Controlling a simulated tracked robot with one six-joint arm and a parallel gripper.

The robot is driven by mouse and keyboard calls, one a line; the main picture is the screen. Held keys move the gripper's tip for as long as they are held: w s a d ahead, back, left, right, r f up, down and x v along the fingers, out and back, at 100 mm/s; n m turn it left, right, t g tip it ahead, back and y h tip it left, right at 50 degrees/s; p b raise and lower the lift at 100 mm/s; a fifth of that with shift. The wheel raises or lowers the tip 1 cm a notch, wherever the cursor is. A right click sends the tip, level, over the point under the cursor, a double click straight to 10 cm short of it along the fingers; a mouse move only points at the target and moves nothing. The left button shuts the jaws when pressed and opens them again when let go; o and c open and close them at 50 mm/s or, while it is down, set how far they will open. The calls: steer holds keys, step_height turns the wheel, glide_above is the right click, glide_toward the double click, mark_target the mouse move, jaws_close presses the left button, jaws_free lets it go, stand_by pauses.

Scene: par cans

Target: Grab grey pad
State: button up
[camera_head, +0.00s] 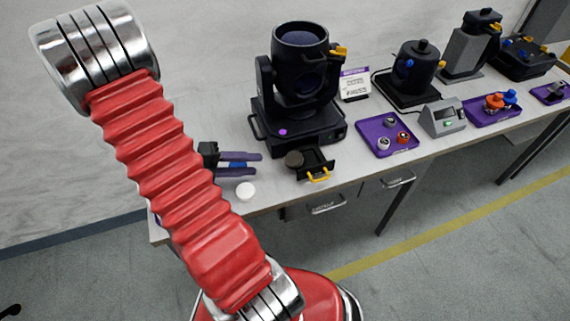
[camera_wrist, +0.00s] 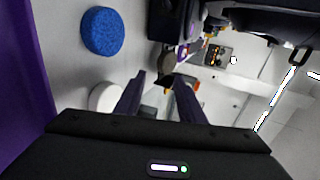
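A dark grey round pad (camera_head: 294,159) sits at the left side of a small black tray (camera_head: 318,161) with a yellow handle, in front of the large black lamp. In the wrist view my gripper (camera_wrist: 158,84) also shows as two separated dark fingers. A white round pad (camera_head: 245,191) lies in front of the fingers, and it shows beside a finger in the wrist view (camera_wrist: 102,97). A blue round pad (camera_wrist: 102,31) shows farther up there.
The black moving-head lamp (camera_head: 299,95) stands behind the tray. A purple tray (camera_head: 388,139) with small parts, a grey device (camera_head: 442,118) and another purple tray (camera_head: 491,112) stand to the right. The bench front edge has drawer handles (camera_head: 327,208).

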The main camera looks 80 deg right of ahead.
mark_target(292, 159)
steer(key=shift+s, duration=0.1)
steer(key=shift+x, duration=4.95)
steer(key=shift+a+f, duration=0.1)
steer(key=shift+a, duration=0.1)
steer(key=c, duration=0.9)
steer(key=shift+d+r, duration=0.1)
steer(key=shift+r, duration=1.25)
jaws_close()
steer(key=v, duration=1.5)
steer(key=shift+w+f, duration=0.2)
steer(key=shift+f, duration=0.2)
